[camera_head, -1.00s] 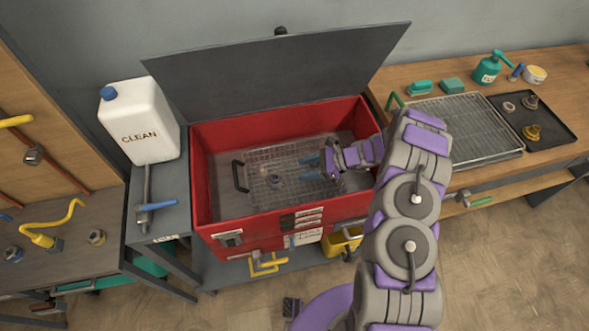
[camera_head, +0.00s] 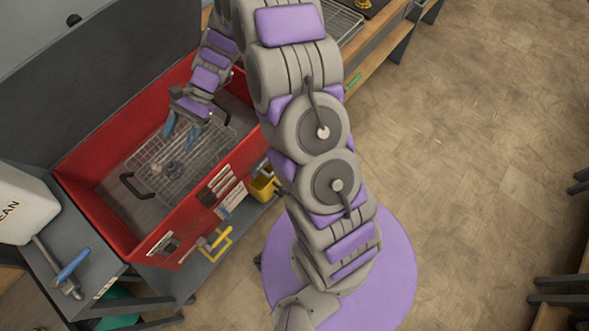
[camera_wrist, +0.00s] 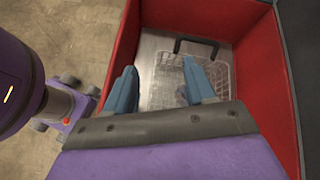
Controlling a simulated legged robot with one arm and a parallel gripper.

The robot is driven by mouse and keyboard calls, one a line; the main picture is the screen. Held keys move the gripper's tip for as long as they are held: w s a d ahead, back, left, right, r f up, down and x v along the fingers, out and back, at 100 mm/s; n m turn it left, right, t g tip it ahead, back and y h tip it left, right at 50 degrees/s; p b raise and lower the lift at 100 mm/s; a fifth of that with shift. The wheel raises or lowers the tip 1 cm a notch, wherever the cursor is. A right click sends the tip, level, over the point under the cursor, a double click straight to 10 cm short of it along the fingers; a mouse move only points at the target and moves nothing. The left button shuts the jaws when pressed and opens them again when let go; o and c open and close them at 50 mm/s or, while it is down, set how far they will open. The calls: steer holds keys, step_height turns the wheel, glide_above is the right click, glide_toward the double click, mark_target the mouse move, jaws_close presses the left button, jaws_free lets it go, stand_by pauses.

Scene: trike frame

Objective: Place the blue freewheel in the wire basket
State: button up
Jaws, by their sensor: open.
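The wire basket (camera_head: 134,187) sits inside the red tub, with black handles at its ends. A small round bluish-grey part (camera_head: 174,168), which looks like the blue freewheel, lies on the basket floor; its details are too small to tell. My gripper (camera_head: 181,130) hangs over the basket with its blue fingers apart and nothing between them. In the wrist view my gripper (camera_wrist: 160,82) is open above the basket (camera_wrist: 222,72), and the small part (camera_wrist: 182,94) shows faintly below, partly behind a finger.
The red tub (camera_head: 235,165) has high walls around the basket, and its dark lid (camera_head: 80,75) stands raised behind. A white jug (camera_head: 22,208) and a blue-handled tool (camera_head: 73,265) are at left. A yellow container (camera_head: 263,187) is at the tub's front.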

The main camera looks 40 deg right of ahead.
steer(key=s+d+r+n+h, duration=0.2)
steer(key=s+r+n, duration=0.1)
steer(key=s+r, duration=0.4)
steer(key=s+d+r+n+h, duration=0.2)
steer(key=s+r+n+h, duration=0.15)
steer(key=s, duration=0.45)
steer(key=s+d+r+n+h, duration=0.2)
steer(key=s+d, duration=0.3)
steer(key=s, duration=0.3)
steer(key=s+d+r+n+t+h, duration=0.1)
steer(key=s+d+r+n+h, duration=0.1)
steer(key=s+d, duration=0.3)
steer(key=s+h, duration=0.1)
steer(key=s, duration=0.2)
steer(key=shift+d+t, duration=0.15)
steer(key=shift+t, duration=0.15)
steer(key=shift+r, duration=0.1)
